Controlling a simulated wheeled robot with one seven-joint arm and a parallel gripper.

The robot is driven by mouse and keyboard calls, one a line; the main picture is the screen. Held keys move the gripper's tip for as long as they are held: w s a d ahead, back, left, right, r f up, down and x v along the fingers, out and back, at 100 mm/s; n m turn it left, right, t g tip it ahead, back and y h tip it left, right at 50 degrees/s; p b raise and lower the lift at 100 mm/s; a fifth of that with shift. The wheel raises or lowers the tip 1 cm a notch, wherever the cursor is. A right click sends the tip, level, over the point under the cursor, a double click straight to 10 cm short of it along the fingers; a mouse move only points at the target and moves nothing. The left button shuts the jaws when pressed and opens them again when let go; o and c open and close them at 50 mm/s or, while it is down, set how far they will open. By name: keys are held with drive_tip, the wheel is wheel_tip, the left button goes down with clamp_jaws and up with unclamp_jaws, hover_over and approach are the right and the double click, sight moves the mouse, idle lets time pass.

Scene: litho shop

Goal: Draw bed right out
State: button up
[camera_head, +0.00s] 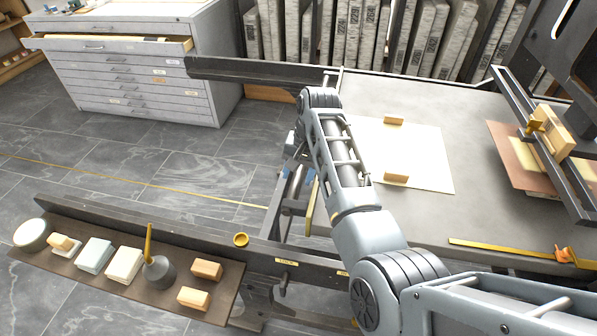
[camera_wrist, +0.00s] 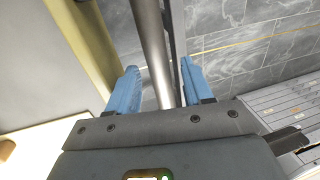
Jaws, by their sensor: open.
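The press bed (camera_head: 465,110) is a flat grey slab between two dark side rails, at the right of the head view. A cream sheet (camera_head: 430,155) lies on it with two small wooden blocks (camera_head: 394,121) on top. A round grey metal bar (camera_wrist: 153,45) runs along the bed's left end. My gripper (camera_wrist: 158,88) is open, its blue fingers on either side of this bar; I cannot tell whether they touch it. In the head view my arm covers part of the bed's left end, and my gripper is mostly hidden behind it.
The far rail (camera_head: 260,70) and near rail (camera_head: 190,236) extend left past the bed, with open floor between. A shelf (camera_head: 60,262) along the near rail holds sponges, blocks and a dark pot. A grey drawer cabinet (camera_head: 140,75) stands at back left, its top drawer open.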

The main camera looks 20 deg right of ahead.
clamp_jaws()
idle(0.4)
